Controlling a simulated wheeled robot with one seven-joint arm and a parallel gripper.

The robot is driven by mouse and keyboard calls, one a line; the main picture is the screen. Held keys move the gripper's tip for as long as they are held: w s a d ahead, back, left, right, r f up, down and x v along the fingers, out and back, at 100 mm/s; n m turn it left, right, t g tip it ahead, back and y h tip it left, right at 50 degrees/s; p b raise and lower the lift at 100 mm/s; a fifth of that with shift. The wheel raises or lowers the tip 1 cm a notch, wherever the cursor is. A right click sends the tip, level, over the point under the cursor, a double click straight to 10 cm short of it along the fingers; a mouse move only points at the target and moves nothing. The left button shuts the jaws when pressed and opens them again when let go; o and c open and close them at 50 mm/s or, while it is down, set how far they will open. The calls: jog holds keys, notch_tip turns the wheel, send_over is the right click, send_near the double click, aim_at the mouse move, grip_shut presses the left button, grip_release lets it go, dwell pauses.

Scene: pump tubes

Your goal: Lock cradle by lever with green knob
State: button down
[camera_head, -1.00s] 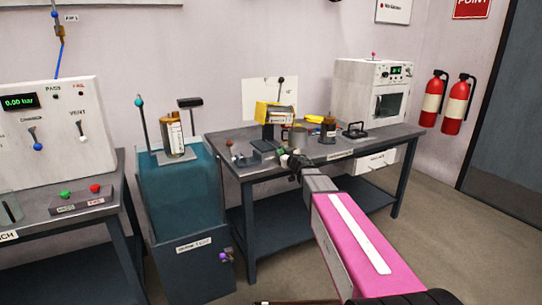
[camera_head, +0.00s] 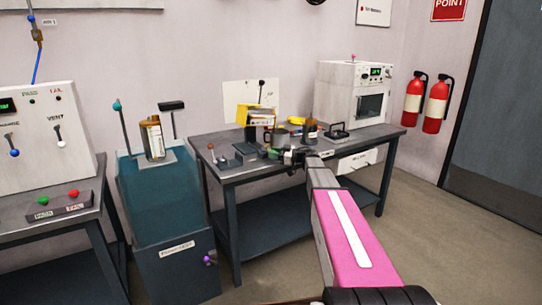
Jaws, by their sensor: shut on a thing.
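My gripper (camera_head: 287,156) is at the front edge of the middle workbench, at the far end of my pink arm. Its jaws are small and partly hidden by my wrist. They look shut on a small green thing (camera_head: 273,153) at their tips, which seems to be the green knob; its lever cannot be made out. A low grey fixture (camera_head: 246,149) stands just left of it on the bench. Another lever with a teal knob (camera_head: 117,106) stands upright at the teal tank, beside a cylinder (camera_head: 152,138) with a label. Which part is the cradle is not clear.
On the bench (camera_head: 232,173) are a mug (camera_head: 281,138), a brown jar (camera_head: 310,130), a yellow block (camera_head: 261,117) and a black-handled item (camera_head: 339,131). A white oven (camera_head: 341,93) stands behind. The teal tank (camera_head: 160,195) is left. Floor at right is clear.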

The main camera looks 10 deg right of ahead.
jog(key=shift+w+d+n+g+y, duration=0.35)
jog(key=shift+n+g, duration=0.25)
jog(key=shift+g, duration=0.3)
jog(key=shift+s, duration=0.1)
jog(key=c, duration=0.8)
grip_release()
jog(key=v, duration=1)
jog(key=shift+d, duration=0.4)
